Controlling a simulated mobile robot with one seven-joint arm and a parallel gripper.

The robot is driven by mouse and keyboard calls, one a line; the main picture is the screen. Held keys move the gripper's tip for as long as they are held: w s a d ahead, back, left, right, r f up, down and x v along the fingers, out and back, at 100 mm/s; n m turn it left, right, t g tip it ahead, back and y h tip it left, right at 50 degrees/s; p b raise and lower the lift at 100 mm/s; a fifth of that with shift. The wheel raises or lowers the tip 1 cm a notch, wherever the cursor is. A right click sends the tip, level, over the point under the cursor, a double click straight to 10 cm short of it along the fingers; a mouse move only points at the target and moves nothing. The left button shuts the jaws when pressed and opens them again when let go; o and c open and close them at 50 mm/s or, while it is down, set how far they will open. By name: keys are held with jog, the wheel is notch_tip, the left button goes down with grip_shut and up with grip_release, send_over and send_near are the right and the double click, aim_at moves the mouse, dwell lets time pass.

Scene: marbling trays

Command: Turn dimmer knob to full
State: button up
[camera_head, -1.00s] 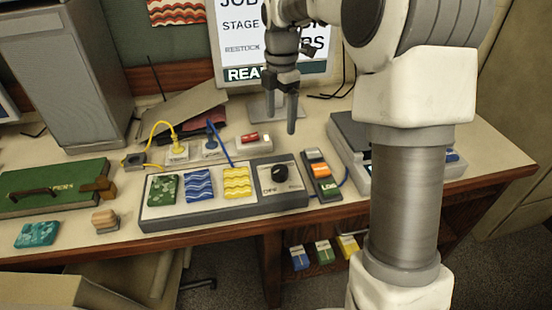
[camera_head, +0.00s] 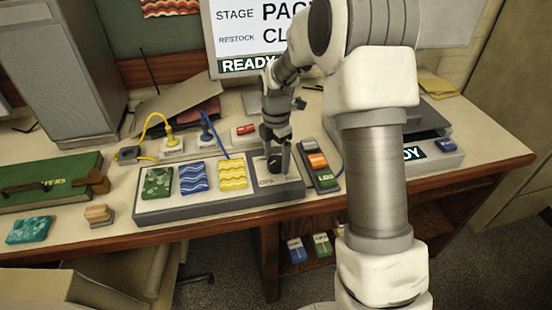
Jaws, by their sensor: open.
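The black dimmer knob (camera_head: 274,164) sits on the light panel at the right end of the long grey console (camera_head: 220,208). The letters "OFF" show at its lower left; the "FULL" side is hidden behind my gripper. My gripper (camera_head: 278,168) points down over the knob, with its fingers at the knob's level. The fingers look apart, around or beside the knob; I cannot tell whether they touch it. The knob's pointer is hidden.
Green, blue and yellow patterned tiles (camera_head: 193,177) lie on the console to the left. A grey block with coloured buttons (camera_head: 318,165) stands close on the right. Yellow and blue cables run to plugs (camera_head: 207,142) behind. A screen (camera_head: 240,45) stands at the back.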

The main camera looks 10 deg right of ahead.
jog(key=shift+f, duration=0.2)
jog(key=c, duration=1.4)
